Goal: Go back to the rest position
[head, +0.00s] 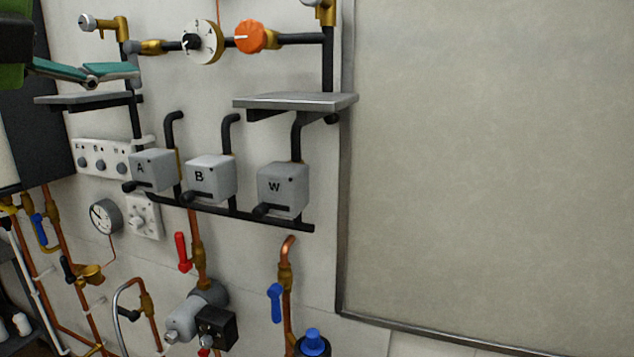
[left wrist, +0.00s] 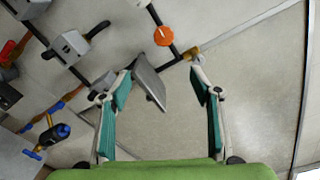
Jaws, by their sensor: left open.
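My left gripper (head: 135,73) comes in at the upper left of the head view, its teal-padded fingers in front of the wall and above the small left shelf (head: 85,101). In the left wrist view the same gripper (left wrist: 166,78) shows its two fingers spread wide apart with nothing held between them. A grey shelf (left wrist: 150,82) shows beyond the fingers there, and I see no contact with it. My right gripper is in neither view.
The wall carries an orange knob (head: 249,36), a white dial (head: 203,42), a right shelf (head: 300,102) and grey boxes marked A (head: 154,170), B (head: 212,178) and W (head: 284,188). Copper pipes with valves run below. A framed blank panel (head: 490,160) fills the right.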

